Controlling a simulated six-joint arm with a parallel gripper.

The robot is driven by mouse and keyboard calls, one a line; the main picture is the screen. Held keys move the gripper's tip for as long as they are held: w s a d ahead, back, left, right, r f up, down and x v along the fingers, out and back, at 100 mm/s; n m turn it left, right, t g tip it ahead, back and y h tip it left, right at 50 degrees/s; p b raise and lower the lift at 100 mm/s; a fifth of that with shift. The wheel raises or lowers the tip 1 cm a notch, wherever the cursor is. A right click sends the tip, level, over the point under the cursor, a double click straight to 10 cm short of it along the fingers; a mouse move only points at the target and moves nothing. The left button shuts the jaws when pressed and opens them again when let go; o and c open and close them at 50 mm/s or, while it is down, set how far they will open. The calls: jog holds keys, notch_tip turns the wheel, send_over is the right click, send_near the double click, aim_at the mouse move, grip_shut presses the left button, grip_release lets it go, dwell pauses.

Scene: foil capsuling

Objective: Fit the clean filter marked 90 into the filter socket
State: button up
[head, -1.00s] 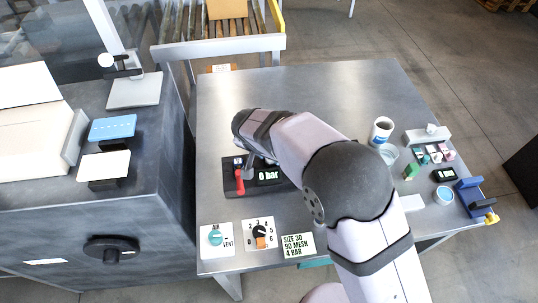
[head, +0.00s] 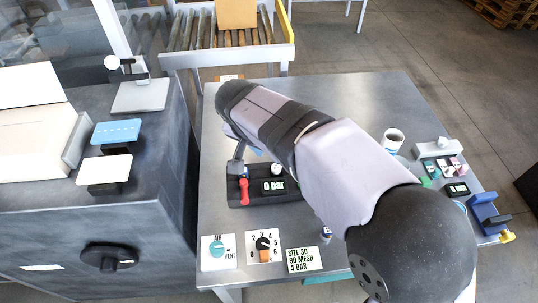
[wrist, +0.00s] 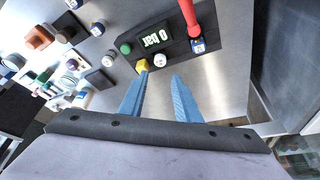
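My gripper (wrist: 158,83) shows in the wrist view as two blue fingers, spread apart with bare grey table between them. Just beyond the tips, at the edge of the dark unit with the "0 bar" display (wrist: 157,38), are a yellow piece (wrist: 143,66) and a white round piece (wrist: 158,64). Small white-and-blue cylinders (wrist: 97,28) stand on the table to the left; I cannot read a 90 on any. A small blue-banded one (head: 326,234) stands by the card in the head view. I cannot identify the filter socket.
A red handle (head: 244,191) stands at the unit's left. In front are an AIR/VENT knob (head: 217,249), a numbered dial (head: 263,244) and a card (head: 303,260) reading SIZE 30, 90 MESH, 4 BAR. A cup (head: 393,139) and a blue fixture (head: 488,214) are at right.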

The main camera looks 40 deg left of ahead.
jog(key=w+d+f+g+h, duration=0.15)
jog(key=w+d, duration=0.25)
jog(key=d, duration=0.9)
jog(key=w+d+f+g, duration=0.15)
jog(key=w+d, duration=0.25)
jog(key=d, duration=0.8)
jog(key=s+d+f+m, duration=0.1)
jog(key=s+d+f, duration=0.2)
jog(key=d, duration=0.7)
jog(key=s+d+f+m+g, duration=0.1)
jog(key=s+d+f, duration=0.2)
jog(key=s+d, duration=0.5)
jog(key=shift+s+d+f+g+y, duration=0.15)
jog(key=shift+s+d+g+y, duration=0.15)
jog(key=shift+d, duration=0.7)
